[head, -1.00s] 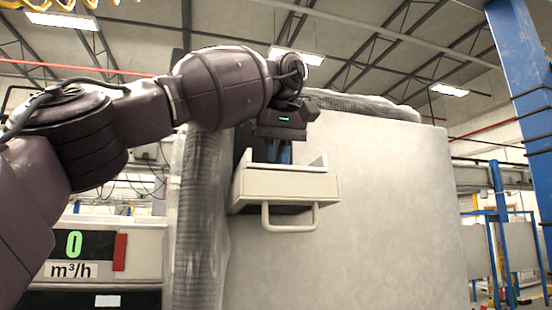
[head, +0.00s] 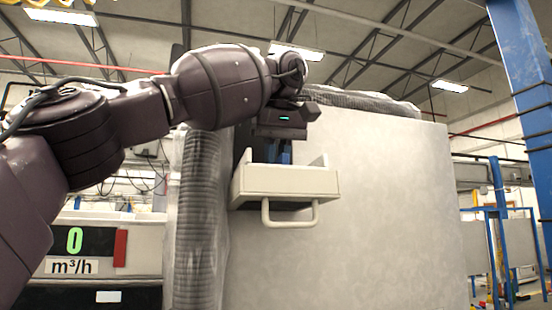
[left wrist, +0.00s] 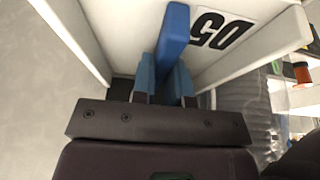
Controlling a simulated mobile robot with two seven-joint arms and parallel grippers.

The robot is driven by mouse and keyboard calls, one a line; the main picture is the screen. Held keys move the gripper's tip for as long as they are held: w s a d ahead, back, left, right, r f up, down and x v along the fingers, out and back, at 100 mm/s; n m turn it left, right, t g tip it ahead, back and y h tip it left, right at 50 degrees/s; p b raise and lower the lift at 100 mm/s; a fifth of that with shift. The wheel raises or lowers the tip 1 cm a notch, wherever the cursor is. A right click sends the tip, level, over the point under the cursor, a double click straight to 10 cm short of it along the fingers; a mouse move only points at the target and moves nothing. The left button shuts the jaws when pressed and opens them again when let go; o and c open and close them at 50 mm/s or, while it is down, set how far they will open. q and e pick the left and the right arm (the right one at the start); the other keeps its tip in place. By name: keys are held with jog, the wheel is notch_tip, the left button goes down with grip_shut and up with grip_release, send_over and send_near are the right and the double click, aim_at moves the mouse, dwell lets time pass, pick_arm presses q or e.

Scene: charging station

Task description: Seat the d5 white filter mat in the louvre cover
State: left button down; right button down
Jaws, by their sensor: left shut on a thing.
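My left gripper (head: 284,160) reaches down into an open-topped cream box (head: 286,184) with a loop handle on its front, mounted on a large pale cabinet. In the left wrist view its two blue fingers (left wrist: 163,78) are shut on a blue bar (left wrist: 172,32). The bar stands over a white surface marked D5 (left wrist: 222,30), with the label upside down. Pale walls rise on both sides of it. I cannot tell whether this white surface is the filter mat or part of the louvre cover. The lower ends of the fingers are hidden by the box in the head view.
The pale cabinet (head: 370,210) fills the middle right. A wrapped grey ribbed hose (head: 197,220) runs down left of the box. A blue post (head: 525,80) stands at far right.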

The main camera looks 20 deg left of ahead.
pick_arm(q)
jog(key=shift+f, duration=0.25)
pick_arm(e)
jog(key=shift+f, duration=0.1)
pick_arm(q)
jog(key=shift+f, duration=0.45)
pick_arm(e)
jog(key=shift+w, duration=0.35)
pick_arm(q)
jog(key=shift+f+b, duration=0.25)
jog(key=shift+b, duration=0.05)
pick_arm(e)
jog(key=shift+s+f, duration=0.1)
jog(key=shift+s, duration=0.05)
pick_arm(q)
jog(key=shift+s+f, duration=0.1)
jog(key=shift+f, duration=0.15)
pick_arm(e)
jog(key=shift+s+f, duration=0.2)
jog(key=shift+s, duration=0.1)
jog(key=shift+w, duration=0.15)
pick_arm(q)
jog(key=c, duration=1.1)
grip_release()
pick_arm(e)
jog(key=shift+w+r, duration=0.25)
jog(key=shift+w, duration=0.05)
pick_arm(q)
jog(key=shift+o, duration=0.2)
